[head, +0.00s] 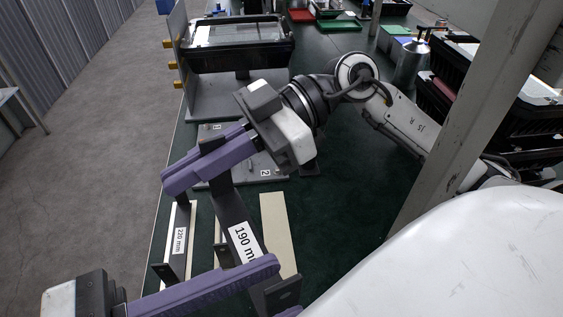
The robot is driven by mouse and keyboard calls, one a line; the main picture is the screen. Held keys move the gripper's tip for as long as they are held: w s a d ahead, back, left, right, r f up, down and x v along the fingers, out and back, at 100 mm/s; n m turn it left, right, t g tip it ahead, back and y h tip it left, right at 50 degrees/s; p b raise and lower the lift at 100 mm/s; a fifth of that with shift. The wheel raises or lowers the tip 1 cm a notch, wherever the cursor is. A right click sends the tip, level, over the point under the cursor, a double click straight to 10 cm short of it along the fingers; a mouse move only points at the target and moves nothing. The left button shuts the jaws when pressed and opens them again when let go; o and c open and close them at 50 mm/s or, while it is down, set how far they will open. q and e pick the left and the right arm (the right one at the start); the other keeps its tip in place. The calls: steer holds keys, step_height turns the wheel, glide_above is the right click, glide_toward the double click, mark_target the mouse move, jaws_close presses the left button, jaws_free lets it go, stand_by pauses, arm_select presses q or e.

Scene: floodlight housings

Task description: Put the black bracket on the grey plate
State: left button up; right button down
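The black bracket (243,238), labelled "190 mm", spans between my two grippers above pale strips. Its far end shows as a dark tab at the purple fingers of my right gripper (208,162), which appear closed on it. Its near end passes behind a purple finger of my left gripper (268,272) and shows again below it; this gripper also appears closed on it. The grey plate (280,174), with labels "1" and "2", lies beyond the bracket, partly hidden by my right gripper and wrist.
Another dark bracket (180,243), labelled "220 mm", lies on a pale strip at the left. A bare pale strip (277,228) lies to the right. A floodlight housing (235,33) stands at the back. A grey post (480,115) rises at right. Green table (345,215) is clear between.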

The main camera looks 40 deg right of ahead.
arm_select(q)
steer(key=shift+x, duration=1.35)
steer(key=shift+c, duration=0.6)
jaws_close()
arm_select(e)
steer(key=c, duration=1.9)
jaws_free()
steer(key=shift+d, duration=0.1)
steer(key=v, duration=1.1)
steer(key=shift+d+r, duration=0.15)
steer(key=shift+d, duration=0.25)
